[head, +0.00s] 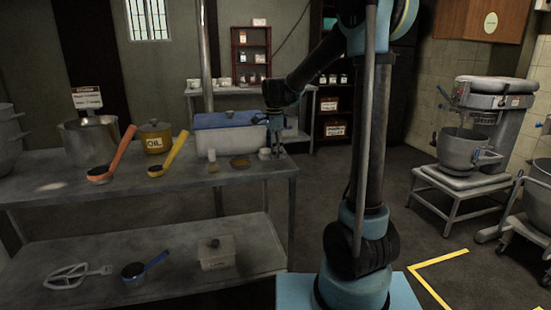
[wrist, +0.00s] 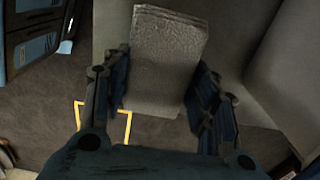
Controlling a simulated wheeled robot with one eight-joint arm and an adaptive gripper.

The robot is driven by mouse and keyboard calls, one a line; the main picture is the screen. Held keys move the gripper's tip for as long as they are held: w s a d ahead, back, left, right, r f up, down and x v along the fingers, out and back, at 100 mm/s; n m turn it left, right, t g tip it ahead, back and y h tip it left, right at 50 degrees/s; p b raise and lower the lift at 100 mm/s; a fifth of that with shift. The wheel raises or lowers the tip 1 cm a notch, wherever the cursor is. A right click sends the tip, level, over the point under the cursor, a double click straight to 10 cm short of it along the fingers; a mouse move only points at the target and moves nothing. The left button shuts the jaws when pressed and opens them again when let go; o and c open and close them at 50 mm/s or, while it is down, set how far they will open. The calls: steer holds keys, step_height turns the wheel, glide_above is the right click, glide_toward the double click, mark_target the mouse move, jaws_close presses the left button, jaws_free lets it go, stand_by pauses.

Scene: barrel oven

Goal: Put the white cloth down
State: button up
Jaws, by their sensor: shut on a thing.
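The white cloth (wrist: 166,62) looks like a folded, pale grey textured pad in the wrist view. It lies between the two fingers of my gripper (wrist: 158,88), which is shut on it. In the head view my gripper (head: 277,148) points down at the right end of the upper steel table (head: 240,180). A small pale thing (head: 264,153) shows just left of the fingers there; I cannot tell if it is the cloth. Whether the cloth touches the table is not clear.
A white box with a blue lid (head: 228,137) stands behind and left of my gripper. The table's right edge is close. A mixer (head: 470,140) stands at right.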

steer(key=shift+f, duration=1.25)
steer(key=shift+f, duration=0.1)
steer(key=o, duration=1.3)
